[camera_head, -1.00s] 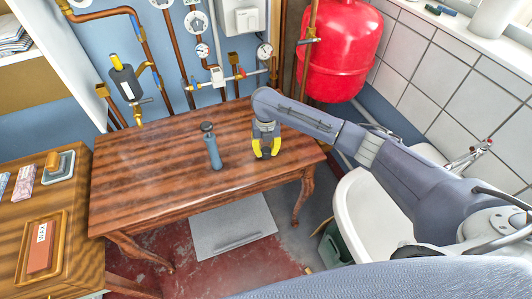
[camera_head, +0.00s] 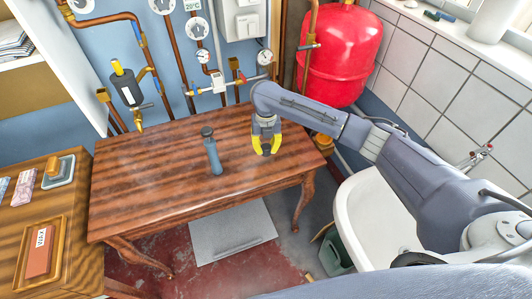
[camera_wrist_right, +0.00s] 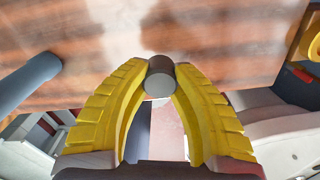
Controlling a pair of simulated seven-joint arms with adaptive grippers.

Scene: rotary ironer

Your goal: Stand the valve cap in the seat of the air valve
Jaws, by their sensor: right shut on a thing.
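My right gripper (camera_head: 266,151) is over the right part of the wooden table. Its yellow fingers are closed on a small dark grey cylinder, which I take to be the valve cap; the right wrist view shows the cap (camera_wrist_right: 160,77) pinched between the fingertips, its round end facing the camera. The head view does not show the cap clearly. A dark fitting with a yellow top (camera_head: 124,84) hangs on the pipework at the left of the blue wall; it may be the air valve, but I cannot tell, and no seat is discernible. My left gripper is not in view.
Pipes and gauges line the back wall. A red tank (camera_head: 338,62) and white basin (camera_head: 375,225) are at right.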

